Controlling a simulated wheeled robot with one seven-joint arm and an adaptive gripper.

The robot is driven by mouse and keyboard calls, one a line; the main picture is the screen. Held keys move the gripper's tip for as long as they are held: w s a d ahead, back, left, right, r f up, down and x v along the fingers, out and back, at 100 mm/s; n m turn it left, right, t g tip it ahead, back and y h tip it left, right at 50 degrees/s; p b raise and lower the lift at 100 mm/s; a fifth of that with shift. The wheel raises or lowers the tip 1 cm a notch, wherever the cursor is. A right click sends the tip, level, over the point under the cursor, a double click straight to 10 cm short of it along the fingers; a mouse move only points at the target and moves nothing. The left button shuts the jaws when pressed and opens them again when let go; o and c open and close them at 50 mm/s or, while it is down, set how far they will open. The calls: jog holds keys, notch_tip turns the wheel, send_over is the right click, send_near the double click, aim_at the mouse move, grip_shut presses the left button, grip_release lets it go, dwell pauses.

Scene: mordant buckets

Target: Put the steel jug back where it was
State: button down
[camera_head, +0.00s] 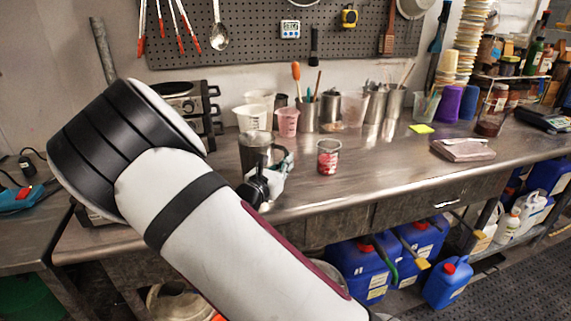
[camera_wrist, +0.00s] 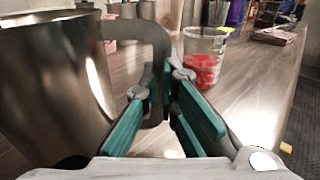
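The steel jug (camera_head: 256,150) stands upright near the front left of the steel bench, partly hidden behind my arm in the head view. In the wrist view the jug (camera_wrist: 50,90) fills the left side, its strap handle reaching between my fingers. My gripper (camera_head: 276,168) is at the jug's right side. In the wrist view the teal finger pads of my gripper (camera_wrist: 160,105) lie close on both sides of the handle and appear shut on it. Whether the jug's base touches the bench is hidden.
A clear beaker with red contents (camera_head: 328,157) stands just right of the jug; white tubs (camera_head: 252,117) and a pink beaker (camera_head: 288,122) stand behind. Steel pots (camera_head: 331,107) line the back. A hot plate (camera_head: 185,100) is at left. The bench centre (camera_head: 385,160) is clear.

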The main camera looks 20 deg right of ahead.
jog(key=shift+f, duration=0.1)
jog(key=c, duration=1.8)
grip_release()
jog(key=shift+r, duration=0.2)
jog(key=p+v, duration=0.1)
jog(key=v, duration=1.1)
